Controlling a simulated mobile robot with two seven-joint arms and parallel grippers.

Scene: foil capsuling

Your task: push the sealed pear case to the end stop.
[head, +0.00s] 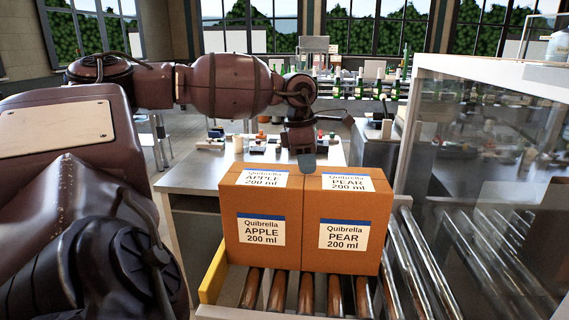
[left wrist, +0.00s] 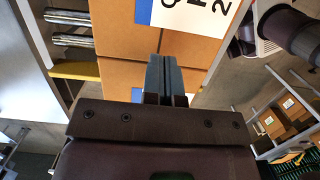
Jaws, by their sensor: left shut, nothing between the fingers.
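The pear case (head: 345,235) is a closed brown carton with a white and blue label, upright on the rollers. The matching apple case (head: 245,215) stands directly to its left, its side against the pear case. The yellow end stop (head: 212,275) is at the left end of the rollers, close beside the apple case; whether they touch is unclear. My left gripper (head: 307,163) is shut and empty, pointing down at the cases' far top edge near their seam. In the left wrist view its fingers (left wrist: 162,78) overlap a carton; contact cannot be told. My right gripper is out of view.
The roller conveyor (head: 305,292) runs under the cases, with bare rollers to the right. A glass-sided machine (head: 480,180) stands on the right. A grey table (head: 190,175) with small items is behind. Bottles line a far conveyor.

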